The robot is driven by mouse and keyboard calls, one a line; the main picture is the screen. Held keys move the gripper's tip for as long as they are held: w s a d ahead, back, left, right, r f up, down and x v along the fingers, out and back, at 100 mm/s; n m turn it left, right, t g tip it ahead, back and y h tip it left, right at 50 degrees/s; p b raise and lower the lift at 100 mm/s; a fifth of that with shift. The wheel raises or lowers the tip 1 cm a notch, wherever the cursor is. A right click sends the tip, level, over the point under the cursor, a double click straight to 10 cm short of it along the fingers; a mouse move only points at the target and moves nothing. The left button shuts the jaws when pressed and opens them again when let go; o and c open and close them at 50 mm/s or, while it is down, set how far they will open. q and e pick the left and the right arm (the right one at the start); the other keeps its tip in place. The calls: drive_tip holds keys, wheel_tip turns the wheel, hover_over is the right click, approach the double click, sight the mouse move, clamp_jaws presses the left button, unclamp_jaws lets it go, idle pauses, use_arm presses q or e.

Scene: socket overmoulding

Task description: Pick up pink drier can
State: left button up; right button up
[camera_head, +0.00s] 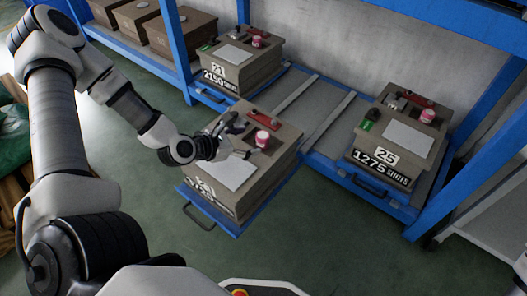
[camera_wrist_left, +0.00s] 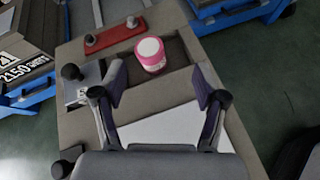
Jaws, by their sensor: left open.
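The pink drier can (camera_head: 262,138), with a white lid, stands upright in a recess on top of the near box (camera_head: 262,185). In the left wrist view the pink can (camera_wrist_left: 151,55) is just beyond the fingertips. My left gripper (camera_head: 232,125) is over the near box, to the left of the can. In the left wrist view my left gripper (camera_wrist_left: 158,88) is open and empty, its fingers spread on either side of the space before the can. The can appears untouched. My right gripper is in neither view.
A red bar (camera_wrist_left: 115,35) and a black-knobbed metal part (camera_wrist_left: 82,85) lie beside the can. The near box sits on a pulled-out blue tray (camera_head: 232,224). Two more boxes, marked 2150 (camera_head: 222,80) and 1275 (camera_head: 382,178), carry similar cans. Blue rack posts (camera_head: 178,45) stand behind.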

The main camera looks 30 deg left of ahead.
sight(262, 136)
use_arm(q)
drive_tip(key=f+n+b, duration=0.1)
drive_tip(key=w+a+f+n+t+b, duration=0.1)
drive_tip(key=shift+a+f+n, duration=0.15)
drive_tip(key=shift+n, duration=0.25)
drive_tip(key=shift+r+b+x, duration=0.2)
drive_tip(key=shift+b+x, duration=0.7)
drive_tip(key=shift+x, duration=0.25)
drive_tip(key=b+x, duration=0.4)
drive_tip(key=x, duration=0.1)
drive_tip(key=shift+r, duration=0.2)
drive_tip(key=shift+w, duration=0.2)
drive_tip(key=shift+r, duration=0.2)
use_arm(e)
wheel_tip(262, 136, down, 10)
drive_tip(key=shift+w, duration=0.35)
use_arm(q)
drive_tip(key=c, duration=1.3)
